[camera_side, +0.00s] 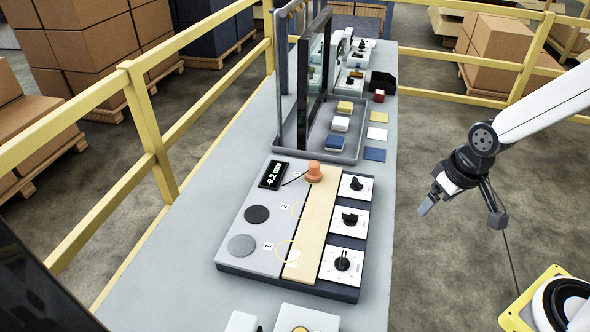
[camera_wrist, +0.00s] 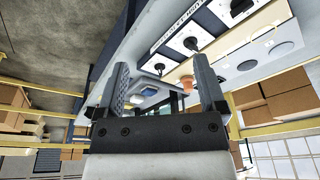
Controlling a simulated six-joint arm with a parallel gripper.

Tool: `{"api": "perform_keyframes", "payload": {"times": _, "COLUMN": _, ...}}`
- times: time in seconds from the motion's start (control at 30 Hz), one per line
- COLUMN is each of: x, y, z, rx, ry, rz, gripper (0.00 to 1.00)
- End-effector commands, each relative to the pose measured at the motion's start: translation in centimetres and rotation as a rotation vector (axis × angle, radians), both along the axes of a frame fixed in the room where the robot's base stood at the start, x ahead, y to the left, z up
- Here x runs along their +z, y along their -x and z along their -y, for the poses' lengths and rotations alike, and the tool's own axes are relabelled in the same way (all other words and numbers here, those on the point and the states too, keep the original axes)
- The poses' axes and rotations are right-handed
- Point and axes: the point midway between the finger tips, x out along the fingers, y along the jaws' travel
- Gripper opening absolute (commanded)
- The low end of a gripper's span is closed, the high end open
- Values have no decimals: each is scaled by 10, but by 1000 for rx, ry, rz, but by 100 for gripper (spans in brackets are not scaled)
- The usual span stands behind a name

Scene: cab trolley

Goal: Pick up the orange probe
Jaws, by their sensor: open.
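The orange probe (camera_side: 313,172) stands upright at the far end of a beige strip on the panel (camera_side: 228,262), beside a small display reading about -0.2 mm. A thin dark cable runs near it. It also shows in the wrist view as a small orange shape (camera_wrist: 187,83), close to the right finger in the picture. My gripper (camera_side: 460,207) hangs in the air to the right of the table, well apart from the probe. In the wrist view its two fingers (camera_wrist: 163,88) are spread, with nothing held between them.
Three white dial plates (camera_side: 348,222) line the panel's right side. Yellow rails (camera_side: 150,140) border the table. Space between gripper and table is clear.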

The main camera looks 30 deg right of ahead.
Motion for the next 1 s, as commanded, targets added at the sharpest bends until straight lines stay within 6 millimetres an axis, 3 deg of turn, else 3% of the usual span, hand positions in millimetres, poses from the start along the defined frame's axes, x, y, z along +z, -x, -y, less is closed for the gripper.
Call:
{"api": "perform_keyframes", "payload": {"times": 0.17, "x": -5, "y": -7, "z": -5, "rx": -96, "ry": -56, "rz": -33, "gripper": 89}}
{"api": "perform_keyframes", "payload": {"times": 0.47, "x": -22, "y": -31, "z": -26, "rx": -420, "ry": -257, "rz": -146, "gripper": 89}}
{"api": "perform_keyframes", "payload": {"times": 1.0, "x": -52, "y": -109, "z": -69, "rx": -1049, "ry": -705, "rz": -344, "gripper": 89}}
